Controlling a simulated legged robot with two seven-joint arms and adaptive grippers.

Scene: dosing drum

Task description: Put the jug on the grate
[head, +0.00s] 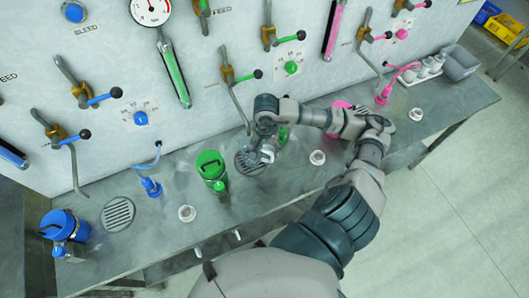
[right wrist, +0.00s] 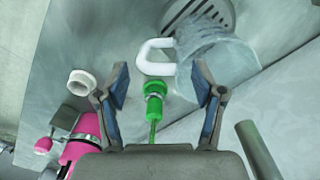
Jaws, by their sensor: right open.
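The jug is a clear vessel (right wrist: 215,52) with a white loop handle (right wrist: 155,57) in the right wrist view. It stands at the edge of a round slotted grate (right wrist: 203,14) and overlaps it in the picture; how much of its base rests there is unclear. In the head view my right gripper (head: 267,140) is over this middle grate (head: 246,166) and hides much of the jug. In the right wrist view the right gripper (right wrist: 160,76) is open, with the handle ahead between its fingertips and nothing gripped. My left gripper is not in view.
A green nozzle (right wrist: 154,98) is close to the right gripper's fingers. A green drum (head: 211,168) stands left of the middle grate, a blue drum (head: 62,226) at far left. Another grate (head: 118,214) is bare. Valve levers line the wall panel (head: 120,60).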

